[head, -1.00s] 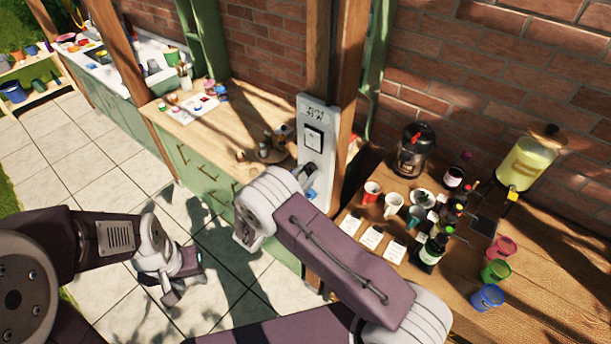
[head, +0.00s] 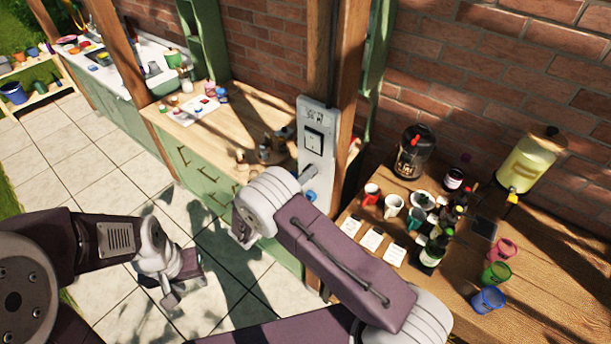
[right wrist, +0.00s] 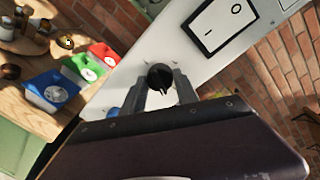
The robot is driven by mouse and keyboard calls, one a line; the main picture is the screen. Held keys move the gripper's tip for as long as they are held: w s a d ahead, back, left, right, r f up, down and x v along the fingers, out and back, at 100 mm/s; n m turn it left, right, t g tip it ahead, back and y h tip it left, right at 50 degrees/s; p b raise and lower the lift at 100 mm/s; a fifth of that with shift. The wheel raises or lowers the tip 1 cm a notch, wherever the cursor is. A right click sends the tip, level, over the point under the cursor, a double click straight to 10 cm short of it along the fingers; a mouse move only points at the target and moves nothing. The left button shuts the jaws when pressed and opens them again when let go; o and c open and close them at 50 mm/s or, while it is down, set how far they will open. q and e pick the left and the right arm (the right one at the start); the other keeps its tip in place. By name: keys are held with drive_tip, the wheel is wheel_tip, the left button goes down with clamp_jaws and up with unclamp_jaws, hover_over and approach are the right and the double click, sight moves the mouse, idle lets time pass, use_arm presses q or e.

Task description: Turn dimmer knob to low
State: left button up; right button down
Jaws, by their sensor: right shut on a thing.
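The dimmer knob (right wrist: 160,77) is a round black knob with a pointer mark, on a pale panel (head: 315,115) fixed to a wooden post. My right gripper (right wrist: 160,88) is shut on the knob, one finger on each side of it, in the right wrist view. In the head view my right gripper (head: 308,174) reaches the lower part of the panel, and the knob is hidden there. A black-framed rocker switch (head: 314,141) sits above the knob; its marks also show in the right wrist view (right wrist: 222,24). My left gripper (head: 182,285) hangs over the tiled floor, away from the panel.
A blue round part (head: 310,196) sits low on the panel. A wooden table (head: 450,305) at right holds cups, bottles, a dark kettle-like pot (head: 414,152) and a yellow dispenser (head: 531,162). A green cabinet (head: 205,175) stands behind the panel at left.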

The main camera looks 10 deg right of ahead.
drive_tip(key=shift+w+r+n, duration=0.1)
drive_tip(key=shift+n, duration=1.6)
drive_tip(key=shift+a, duration=0.1)
drive_tip(key=c, duration=0.9)
unclamp_jaws()
